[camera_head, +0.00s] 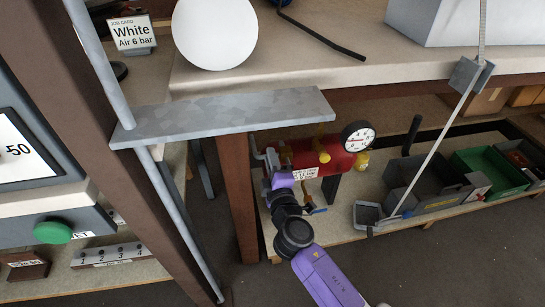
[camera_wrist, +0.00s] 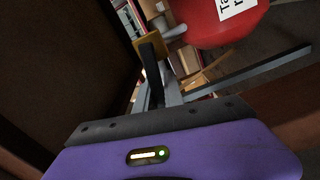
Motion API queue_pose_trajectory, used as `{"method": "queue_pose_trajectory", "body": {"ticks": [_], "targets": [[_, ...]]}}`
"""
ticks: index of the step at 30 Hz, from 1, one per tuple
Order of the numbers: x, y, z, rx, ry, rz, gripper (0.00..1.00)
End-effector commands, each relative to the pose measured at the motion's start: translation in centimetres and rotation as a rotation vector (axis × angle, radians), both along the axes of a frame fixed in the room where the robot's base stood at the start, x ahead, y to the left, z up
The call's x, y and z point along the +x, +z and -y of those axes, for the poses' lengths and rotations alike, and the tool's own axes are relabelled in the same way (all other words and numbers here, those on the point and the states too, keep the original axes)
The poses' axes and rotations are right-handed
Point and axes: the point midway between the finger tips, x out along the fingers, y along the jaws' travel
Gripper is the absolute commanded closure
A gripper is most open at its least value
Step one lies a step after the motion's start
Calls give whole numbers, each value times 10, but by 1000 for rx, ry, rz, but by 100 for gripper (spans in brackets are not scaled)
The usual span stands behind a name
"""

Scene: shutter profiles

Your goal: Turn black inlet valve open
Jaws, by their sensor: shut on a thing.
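The black inlet valve's dark lever (camera_wrist: 151,52) shows in the wrist view in front of a brass-coloured body. My gripper (camera_wrist: 156,80) is shut on this lever, with grey fingers close around it. The lever points towards my palm. In the head view my purple gripper (camera_head: 272,170) is at the left end of the red air tank (camera_head: 338,159). There the valve and fingertips are mostly hidden by my wrist and the tank fittings. The red tank (camera_wrist: 213,22) with its white label is at the top right of the wrist view.
A round gauge (camera_head: 357,136) sits on the tank. A blue-handled valve (camera_head: 316,210) hangs below it. A grey plate (camera_head: 225,115) and a brown post (camera_head: 240,195) stand close to the left. Grey and green bins (camera_head: 488,168) are at the right.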

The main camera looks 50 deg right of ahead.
Motion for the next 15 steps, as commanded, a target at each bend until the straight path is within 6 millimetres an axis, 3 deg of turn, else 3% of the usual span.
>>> {"method": "queue_pose_trajectory", "body": {"ticks": [15], "targets": [[0,-13,-2,-183,2,-127,100]]}}
